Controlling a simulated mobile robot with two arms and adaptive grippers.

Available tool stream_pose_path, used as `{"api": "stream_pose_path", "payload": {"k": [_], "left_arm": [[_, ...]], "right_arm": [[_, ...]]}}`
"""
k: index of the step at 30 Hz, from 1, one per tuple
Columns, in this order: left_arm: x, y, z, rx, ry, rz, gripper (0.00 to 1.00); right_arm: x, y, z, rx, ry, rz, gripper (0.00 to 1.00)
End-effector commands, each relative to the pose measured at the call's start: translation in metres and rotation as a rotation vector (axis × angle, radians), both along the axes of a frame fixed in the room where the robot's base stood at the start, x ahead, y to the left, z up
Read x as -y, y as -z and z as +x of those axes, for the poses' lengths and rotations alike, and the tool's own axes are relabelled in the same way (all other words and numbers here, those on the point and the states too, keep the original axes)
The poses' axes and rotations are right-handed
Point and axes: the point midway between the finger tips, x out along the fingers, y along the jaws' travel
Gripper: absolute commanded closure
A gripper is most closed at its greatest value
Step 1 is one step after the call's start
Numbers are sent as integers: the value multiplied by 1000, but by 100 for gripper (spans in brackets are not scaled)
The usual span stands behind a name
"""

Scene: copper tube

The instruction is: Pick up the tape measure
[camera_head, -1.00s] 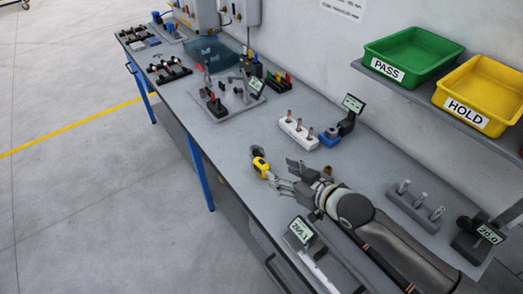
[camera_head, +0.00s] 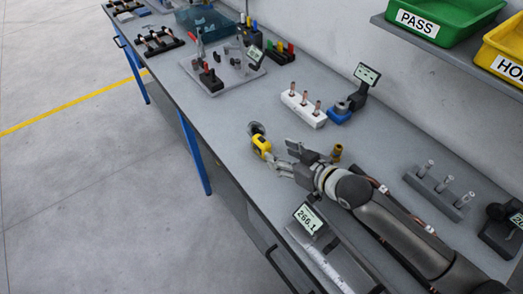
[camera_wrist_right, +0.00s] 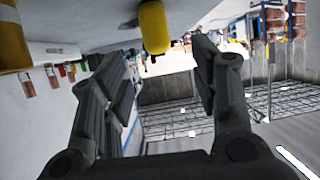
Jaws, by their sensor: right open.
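The yellow and black tape measure (camera_head: 261,145) sits on the grey workbench (camera_head: 236,178), near its front edge, beside a dark round piece. My right gripper (camera_head: 284,159) is open and empty, low over the bench just to the right of the tape measure, its fingers pointing at it. In the right wrist view the tape measure (camera_wrist_right: 154,27) shows at the top, between the directions of the two spread fingers (camera_wrist_right: 158,65) and beyond their tips. Whether a finger touches it I cannot tell. My left gripper is not in view.
A brass cylinder (camera_head: 336,154) stands close behind my right gripper. A white block with copper pieces (camera_head: 303,109) and a blue gauge with a display (camera_head: 340,115) stand farther back. A display reading 266.1 (camera_head: 307,218) is near the front edge. Bench left of the tape measure is clear.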

Motion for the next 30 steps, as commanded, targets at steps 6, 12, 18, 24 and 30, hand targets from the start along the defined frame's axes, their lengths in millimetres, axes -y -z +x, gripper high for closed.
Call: {"api": "stream_pose_path", "payload": {"k": [6,12,18,24,30], "left_arm": [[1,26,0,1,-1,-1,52],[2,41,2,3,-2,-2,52],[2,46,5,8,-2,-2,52],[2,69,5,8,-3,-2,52],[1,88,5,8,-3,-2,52]], "right_arm": [[-17,15,20,3,-2,3,45],[-28,21,35,2,0,1,45],[-33,23,41,1,-1,0,45],[-42,33,55,3,-1,1,45],[-53,40,71,1,-1,2,45]]}}
